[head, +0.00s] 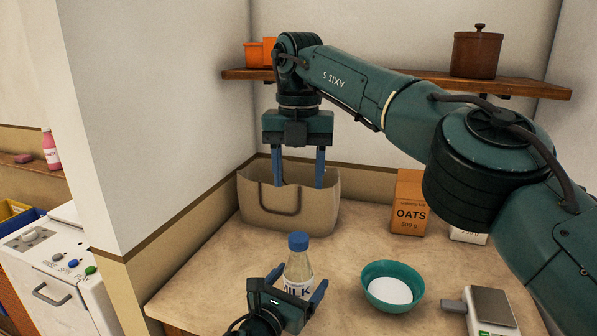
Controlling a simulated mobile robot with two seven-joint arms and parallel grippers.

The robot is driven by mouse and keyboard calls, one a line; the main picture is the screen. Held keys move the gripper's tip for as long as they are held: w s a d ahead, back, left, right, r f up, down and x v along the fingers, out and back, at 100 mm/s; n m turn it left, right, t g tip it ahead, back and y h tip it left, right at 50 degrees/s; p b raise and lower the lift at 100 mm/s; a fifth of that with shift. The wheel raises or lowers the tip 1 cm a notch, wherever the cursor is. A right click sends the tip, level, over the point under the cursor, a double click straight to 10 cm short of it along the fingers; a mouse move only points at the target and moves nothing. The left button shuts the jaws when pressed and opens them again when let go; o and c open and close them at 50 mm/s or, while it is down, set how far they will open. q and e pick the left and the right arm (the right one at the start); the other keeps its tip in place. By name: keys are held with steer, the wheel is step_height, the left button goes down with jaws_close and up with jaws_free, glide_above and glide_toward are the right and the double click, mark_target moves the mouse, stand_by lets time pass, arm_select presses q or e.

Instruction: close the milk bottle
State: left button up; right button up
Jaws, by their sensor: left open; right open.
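The milk bottle (300,266) stands upright on the counter, its lower part hidden by my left gripper. A blue cap (298,241) sits at the top of its neck; I cannot tell how tightly it is seated. My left gripper (297,283) is open, with its blue fingers on either side of the bottle; contact cannot be made out. My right gripper (299,180) is open and empty, pointing down at the mouth of the beige bag, behind and above the bottle.
The beige bag (262,212) stands at the back of the counter (205,275). A teal bowl (380,301) with white contents is right of the bottle. An oats box (409,205) and a scale (490,308) are further right. A wooden shelf (410,84) holds a brown pot (476,52).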

arm_select(q)
steer(key=v, duration=1.3)
steer(key=shift+b, duration=0.3)
steer(key=shift+s+a, duration=0.1)
steer(key=shift+s, duration=0.05)
